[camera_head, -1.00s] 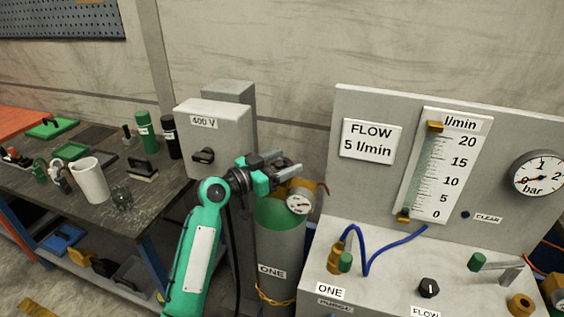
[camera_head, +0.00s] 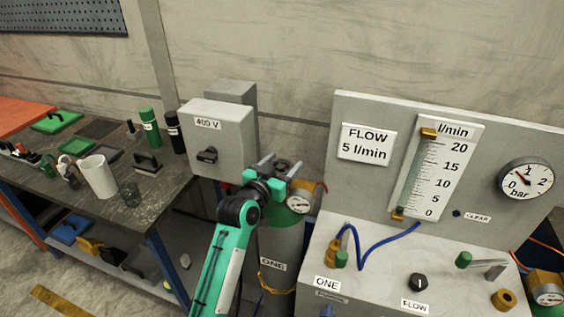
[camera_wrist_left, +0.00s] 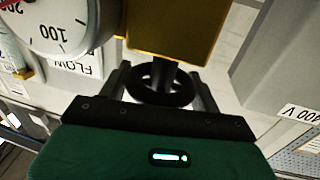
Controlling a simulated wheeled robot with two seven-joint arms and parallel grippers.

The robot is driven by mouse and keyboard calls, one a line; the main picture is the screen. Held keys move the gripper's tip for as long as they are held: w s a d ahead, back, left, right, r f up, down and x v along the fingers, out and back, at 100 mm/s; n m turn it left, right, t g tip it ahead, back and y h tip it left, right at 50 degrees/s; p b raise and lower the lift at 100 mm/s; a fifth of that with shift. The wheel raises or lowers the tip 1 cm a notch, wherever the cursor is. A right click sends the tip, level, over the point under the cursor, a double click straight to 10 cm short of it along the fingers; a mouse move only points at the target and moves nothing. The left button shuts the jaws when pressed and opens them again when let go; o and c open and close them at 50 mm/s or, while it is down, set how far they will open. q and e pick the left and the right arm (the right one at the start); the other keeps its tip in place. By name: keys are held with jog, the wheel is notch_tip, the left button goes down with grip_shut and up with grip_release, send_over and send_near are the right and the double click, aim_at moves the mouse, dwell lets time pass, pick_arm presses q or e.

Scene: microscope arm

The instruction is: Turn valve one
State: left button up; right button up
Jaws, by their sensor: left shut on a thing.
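The gas cylinder marked ONE (camera_head: 280,238) stands between the grey box and the bench panel. Its valve handwheel is a small black ring (camera_wrist_left: 160,84), below a yellow-brass block in the left wrist view. My left gripper (camera_head: 279,166) is at the top of the cylinder. Its fingers lie on either side of the handwheel and are shut on it. A round white gauge (camera_head: 299,201) sits on the cylinder's right side and shows large in the left wrist view (camera_wrist_left: 58,22). The gripper partly hides the valve in the head view. My right gripper is out of view.
The grey 400 V box (camera_head: 217,140) stands close behind and left of my gripper. The panel at right carries a flow scale (camera_head: 435,165) and a bar gauge (camera_head: 526,178). A blue hose (camera_head: 378,248) lies on its bench. The left worktable (camera_head: 135,213) holds cups and bottles.

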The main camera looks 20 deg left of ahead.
pick_arm(q)
jog(key=o, duration=1)
jog(key=shift+s, duration=0.3)
jog(key=b+v, duration=0.3)
jog(key=v, duration=1)
jog(key=shift+b, duration=0.3)
jog(key=shift+a, duration=0.15)
